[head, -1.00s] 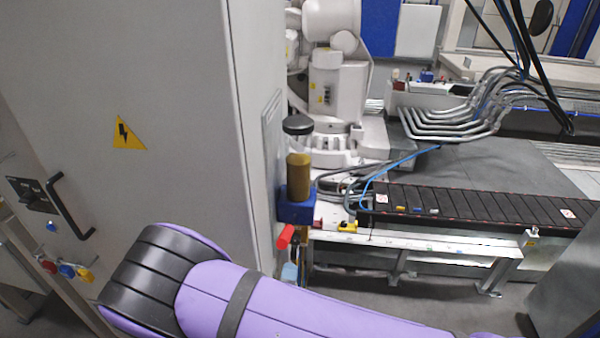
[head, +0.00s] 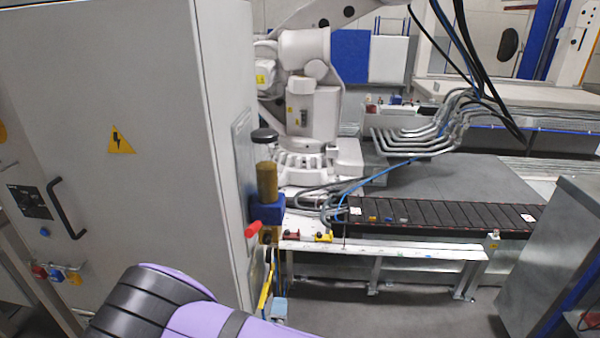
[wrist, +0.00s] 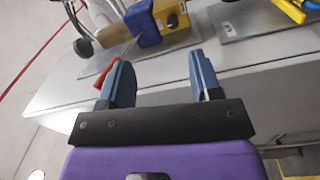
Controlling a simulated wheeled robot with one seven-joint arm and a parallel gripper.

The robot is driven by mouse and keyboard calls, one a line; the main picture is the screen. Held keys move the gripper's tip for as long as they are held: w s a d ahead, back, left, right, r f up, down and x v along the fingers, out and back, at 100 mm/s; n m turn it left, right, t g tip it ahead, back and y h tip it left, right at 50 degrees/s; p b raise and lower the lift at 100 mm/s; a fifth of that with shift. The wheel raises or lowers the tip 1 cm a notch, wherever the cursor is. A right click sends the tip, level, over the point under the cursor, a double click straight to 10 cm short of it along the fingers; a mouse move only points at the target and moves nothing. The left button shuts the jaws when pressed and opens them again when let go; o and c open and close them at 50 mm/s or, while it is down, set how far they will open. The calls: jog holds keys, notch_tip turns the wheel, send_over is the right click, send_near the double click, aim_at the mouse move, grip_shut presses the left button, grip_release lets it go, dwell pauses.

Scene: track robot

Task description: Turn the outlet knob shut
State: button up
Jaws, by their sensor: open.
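The outlet knob is a red handle (head: 253,229) that sticks out and down to the left from a blue block (head: 266,208) on the side of the grey cabinet. An amber cylinder (head: 267,182) with a dark cap stands above the block. In the wrist view the red handle (wrist: 106,74) shows just beyond my left finger, which partly overlaps it. The blue block (wrist: 143,24) is ahead of the gap between the fingers. My gripper (wrist: 160,80) is open, with nothing visibly held between its blue fingers. The head view does not show the gripper, only my purple arm.
The tall grey cabinet (head: 130,220) fills the left, with a black door handle (head: 66,208). A low white frame (head: 390,250) and black conveyor (head: 450,216) stand right of the knob. A grey cabinet (head: 555,260) stands at far right. Floor between is clear.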

jog(key=w+d+r+m+g+y, duration=0.1)
jog(key=w+r+m+g, duration=0.3)
jog(key=r, duration=0.3)
jog(key=w+r+m+g, duration=0.2)
jog(key=w+r+m, duration=0.1)
jog(key=w+r, duration=0.4)
jog(key=d+r+m+g+y, duration=0.2)
jog(key=d+r, duration=0.3)
jog(key=r, duration=0.4)
jog(key=d+r+m+g+y, duration=0.15)
jog(key=d+r, duration=0.25)
jog(key=r, duration=0.5)
jog(key=s+d+r+m+g+y, duration=0.1)
jog(key=s+d+r+g, duration=0.1)
jog(key=s+d+r, duration=1.05)
jog(key=s+d+r+m+h, duration=0.1)
jog(key=s+d+r, duration=0.1)
jog(key=s+d, duration=0.4)
jog(key=s+d+r+m+g+h, duration=0.1)
jog(key=s+d+r+m+h, duration=0.1)
jog(key=s+d, duration=0.5)
jog(key=s, duration=0.4)
jog(key=shift+d+r, duration=0.25)
jog(key=shift+d, duration=0.05)
